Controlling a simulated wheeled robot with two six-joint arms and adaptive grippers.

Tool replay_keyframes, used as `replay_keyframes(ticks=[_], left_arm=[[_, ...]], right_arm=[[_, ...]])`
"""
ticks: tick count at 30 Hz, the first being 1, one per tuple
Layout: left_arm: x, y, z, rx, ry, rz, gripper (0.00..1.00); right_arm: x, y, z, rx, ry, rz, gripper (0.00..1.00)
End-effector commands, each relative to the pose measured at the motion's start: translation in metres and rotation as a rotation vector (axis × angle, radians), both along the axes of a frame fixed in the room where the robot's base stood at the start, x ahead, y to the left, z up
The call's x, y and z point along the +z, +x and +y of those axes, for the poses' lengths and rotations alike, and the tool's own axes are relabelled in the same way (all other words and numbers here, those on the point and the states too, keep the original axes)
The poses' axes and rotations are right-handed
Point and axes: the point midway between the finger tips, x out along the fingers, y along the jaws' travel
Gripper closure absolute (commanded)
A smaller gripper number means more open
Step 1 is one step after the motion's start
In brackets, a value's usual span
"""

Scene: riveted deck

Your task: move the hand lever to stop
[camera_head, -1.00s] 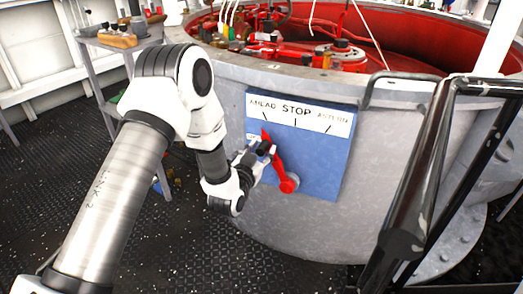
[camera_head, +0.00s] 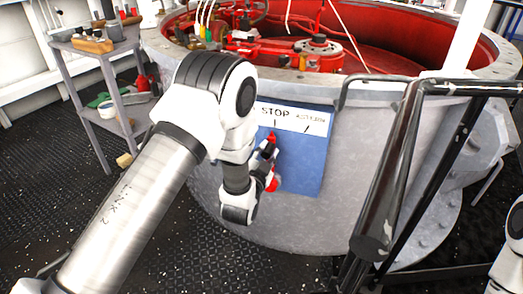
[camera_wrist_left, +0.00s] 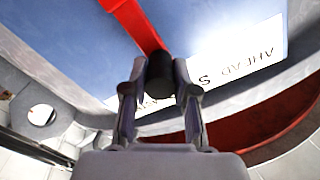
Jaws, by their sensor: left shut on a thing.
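The red hand lever (camera_head: 273,184) stands on a blue panel (camera_head: 306,172) on the side of a grey round housing. It now points nearly straight up, toward the STOP mark on the white label (camera_head: 290,117). My arm hides the AHEAD end of the label; ASTERN shows at the right. My left gripper (camera_head: 266,153) is at the lever's upper part and covers some of it. In the left wrist view the red lever bar (camera_wrist_left: 135,22) runs down to a dark grip (camera_wrist_left: 160,74), and the left gripper's fingers are shut on it from both sides. My right gripper is out of view.
A black rail (camera_head: 385,190) stands in front of the housing at the right. A grey trolley (camera_head: 92,70) with tools stands at the back left. The housing's open top (camera_head: 390,55) is red inside. Dark tread floor lies clear at the lower left.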

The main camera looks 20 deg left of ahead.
Motion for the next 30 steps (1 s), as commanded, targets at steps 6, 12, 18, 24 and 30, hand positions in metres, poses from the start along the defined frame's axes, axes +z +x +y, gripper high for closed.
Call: replay_keyframes(ticks=[6, 12, 18, 24, 30], left_arm=[[0.0, 0.0, -0.001, -0.004, -0.002, 0.0, 0.47], [0.0, 0.0, 0.0, -0.002, -0.003, 0.0, 0.47], [-0.001, -0.023, -0.003, -0.003, -0.002, 0.004, 0.47], [-0.002, -0.074, -0.008, -0.006, -0.001, 0.006, 0.47], [-0.002, -0.112, -0.012, -0.005, -0.001, 0.003, 0.47]], right_arm=[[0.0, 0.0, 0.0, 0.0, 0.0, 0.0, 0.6], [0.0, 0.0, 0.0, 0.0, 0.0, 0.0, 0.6], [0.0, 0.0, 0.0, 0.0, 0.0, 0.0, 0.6], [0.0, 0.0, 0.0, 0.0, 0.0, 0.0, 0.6], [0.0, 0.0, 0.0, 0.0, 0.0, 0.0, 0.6]])
